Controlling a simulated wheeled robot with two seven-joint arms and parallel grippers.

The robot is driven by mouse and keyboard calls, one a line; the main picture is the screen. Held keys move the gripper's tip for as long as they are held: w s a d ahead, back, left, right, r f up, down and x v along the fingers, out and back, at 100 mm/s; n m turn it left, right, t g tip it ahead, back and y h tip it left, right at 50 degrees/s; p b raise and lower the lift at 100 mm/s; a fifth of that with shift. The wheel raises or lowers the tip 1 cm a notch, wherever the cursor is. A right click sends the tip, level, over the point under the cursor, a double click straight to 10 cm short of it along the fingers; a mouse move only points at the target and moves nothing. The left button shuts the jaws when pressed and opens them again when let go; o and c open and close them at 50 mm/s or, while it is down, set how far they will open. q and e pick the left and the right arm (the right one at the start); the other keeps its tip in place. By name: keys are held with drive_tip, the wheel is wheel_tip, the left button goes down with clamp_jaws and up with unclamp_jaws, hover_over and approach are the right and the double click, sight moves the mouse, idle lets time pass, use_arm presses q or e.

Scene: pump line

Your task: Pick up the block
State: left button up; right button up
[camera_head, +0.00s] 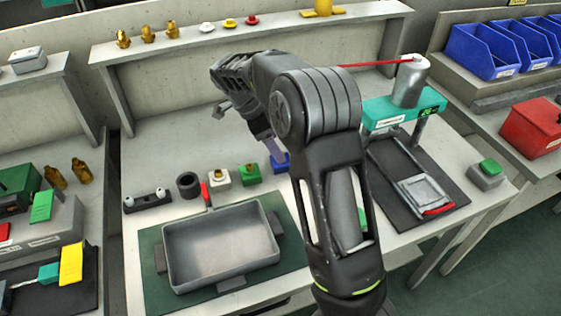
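Three small blocks stand in a row on the bench: a white block (219,179) with a brass-coloured top, a green block (249,175), and a blue block (282,164) partly hidden by my arm. The frame does not show which one the task means. My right arm rises from the bottom and bends left. Its gripper (246,127) hangs above and behind the blocks, with fingers apart and nothing seen between them. One finger overlaps the blue block's edge in the picture; contact cannot be told. My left gripper is not in view.
A grey tray (178,283) on a green mat stands in front of the blocks. A black ring (188,185) and red-handled tool (206,195) lie left of them. A teal-topped press stand (381,113) is at right. A shelf (183,43) runs along the back.

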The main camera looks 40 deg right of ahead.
drive_tip(key=shift+d+f, duration=0.1)
drive_tip(key=shift+f, duration=0.25)
drive_tip(key=shift+s+f, duration=0.1)
drive_tip(key=p+x, duration=0.1)
drive_tip(key=x, duration=0.4)
drive_tip(key=shift+c, duration=0.6)
clamp_jaws()
idle(0.6)
